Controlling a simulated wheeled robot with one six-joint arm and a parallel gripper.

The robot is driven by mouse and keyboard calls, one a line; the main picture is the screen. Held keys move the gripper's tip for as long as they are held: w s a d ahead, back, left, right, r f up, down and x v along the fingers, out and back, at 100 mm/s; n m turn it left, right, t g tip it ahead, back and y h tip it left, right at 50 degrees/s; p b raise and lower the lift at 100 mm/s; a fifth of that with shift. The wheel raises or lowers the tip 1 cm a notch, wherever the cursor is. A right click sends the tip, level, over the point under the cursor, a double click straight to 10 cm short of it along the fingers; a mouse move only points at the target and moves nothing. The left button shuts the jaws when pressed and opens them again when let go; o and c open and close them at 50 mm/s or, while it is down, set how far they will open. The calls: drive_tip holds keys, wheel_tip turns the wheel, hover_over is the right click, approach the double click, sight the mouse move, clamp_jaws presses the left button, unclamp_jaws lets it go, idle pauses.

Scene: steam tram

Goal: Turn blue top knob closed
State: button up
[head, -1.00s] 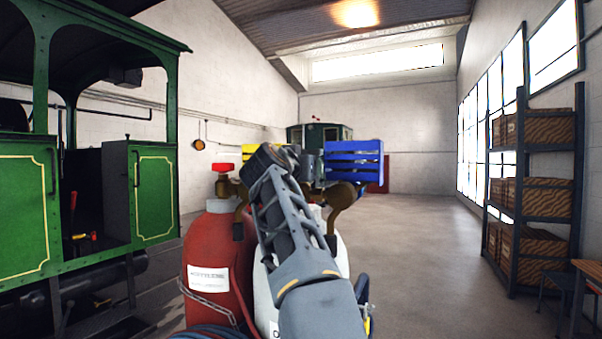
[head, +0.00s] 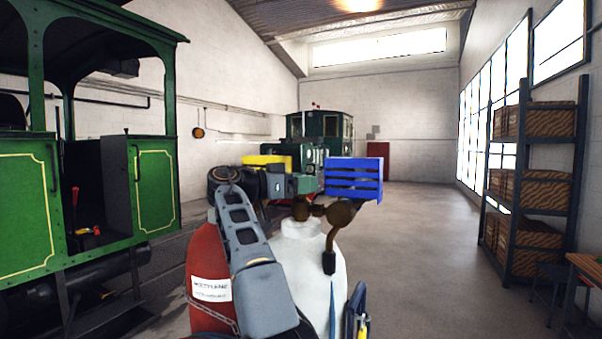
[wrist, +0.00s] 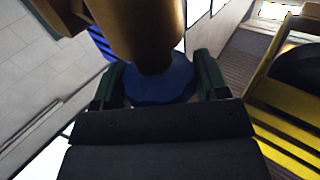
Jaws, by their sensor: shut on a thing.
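The blue top knob (wrist: 160,84) shows in the wrist view as a round blue disc, partly covered by a brass valve part (wrist: 145,30) in front of it. My gripper (wrist: 158,76) has one dark green finger on each side of the knob and is shut on it. In the head view, my gripper (head: 304,184) is above the white gas cylinder (head: 312,270), near its brass regulator (head: 342,213). The blue knob is hidden behind my gripper there.
A red acetylene cylinder (head: 207,262) stands left of the white one, partly behind my arm. A blue crate (head: 353,178) and a yellow crate (head: 267,160) are beyond. The green tram (head: 155,185) is left, shelving (head: 525,190) right. The floor between is open.

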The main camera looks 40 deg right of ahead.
drive_tip(key=shift+m+g+p, duration=0.45)
drive_tip(key=shift+m+g, duration=0.05)
drive_tip(key=shift+g, duration=0.3)
drive_tip(key=o, duration=0.6)
drive_tip(key=shift+o, duration=0.2)
